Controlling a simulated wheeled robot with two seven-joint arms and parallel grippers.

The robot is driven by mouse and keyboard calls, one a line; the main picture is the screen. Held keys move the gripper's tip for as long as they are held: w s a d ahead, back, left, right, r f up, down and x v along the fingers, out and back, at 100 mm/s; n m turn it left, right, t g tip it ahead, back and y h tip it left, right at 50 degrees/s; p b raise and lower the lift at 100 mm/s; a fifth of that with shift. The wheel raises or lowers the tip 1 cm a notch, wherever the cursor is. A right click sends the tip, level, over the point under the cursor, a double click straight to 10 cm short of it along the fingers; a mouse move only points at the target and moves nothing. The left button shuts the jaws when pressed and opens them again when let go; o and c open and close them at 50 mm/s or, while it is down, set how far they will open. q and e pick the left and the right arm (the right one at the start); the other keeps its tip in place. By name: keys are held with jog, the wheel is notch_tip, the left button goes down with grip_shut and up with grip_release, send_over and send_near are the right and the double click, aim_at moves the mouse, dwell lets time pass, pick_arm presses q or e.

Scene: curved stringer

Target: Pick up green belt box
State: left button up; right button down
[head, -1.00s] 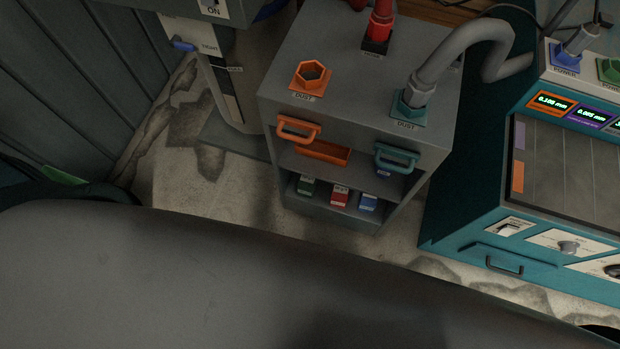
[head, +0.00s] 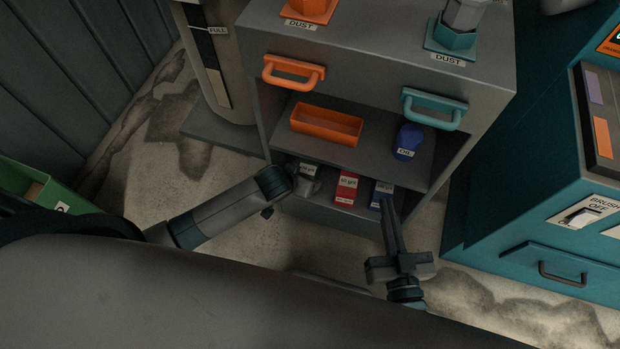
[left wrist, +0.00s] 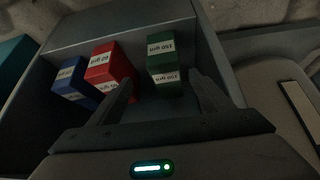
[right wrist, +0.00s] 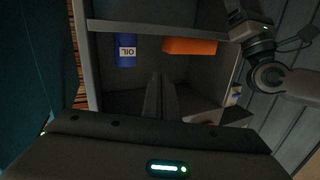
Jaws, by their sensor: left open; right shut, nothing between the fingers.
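The green belt box (head: 307,169) stands at the left end of the cabinet's lowest shelf, partly covered by my left gripper (head: 304,184) in the head view. In the left wrist view the green box (left wrist: 165,62) stands upright with white labels, between the fingers of my open left gripper (left wrist: 160,88); I cannot tell whether they touch it. The red box (head: 345,189) and the blue box (head: 382,191) stand to its right on that shelf. My right gripper (head: 388,208) is shut and empty, in front of the blue box. It also shows shut in the right wrist view (right wrist: 160,80).
The grey cabinet (head: 470,85) has an orange handle (head: 293,72) and a teal handle (head: 434,107) above. Its middle shelf holds an orange tray (head: 326,125) and a blue oil can (head: 407,141). A teal machine (head: 520,245) stands at the right; a green bin (head: 30,185) is at the left.

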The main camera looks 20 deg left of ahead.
aim_at(306, 171)
pick_arm(q)
jog(key=r+b, duration=0.2)
jog(key=b, duration=0.1)
jog(key=shift+w+a+n+y, duration=0.15)
jog(key=shift+w+n+y, duration=0.2)
jog(key=shift+n+y, duration=0.05)
pick_arm(e)
notch_tip(306, 171, up, 10)
jog(key=s+t, duration=0.2)
jog(key=shift+d+t+y, duration=0.3)
jog(key=shift+t+y, duration=0.1)
pick_arm(q)
jog(key=shift+b, duration=0.3)
pick_arm(e)
jog(key=shift+s, duration=0.1)
pick_arm(q)
jog(key=b+x, duration=0.2)
jog(key=x, duration=0.4)
jog(key=b+x, duration=0.2)
jog(key=x, duration=0.3)
jog(key=shift+w+f, duration=0.2)
jog(key=shift+f, duration=0.05)
pick_arm(e)
jog(key=s+d+r+t+y, duration=0.1)
jog(key=s+d+r+t, duration=0.1)
jog(key=r+t, duration=0.5)
jog(key=shift+s+d+r+y, duration=0.25)
jog(key=shift+d+r+y, duration=0.25)
jog(key=shift+r, duration=1.15)
jog(key=shift+d, duration=0.1)
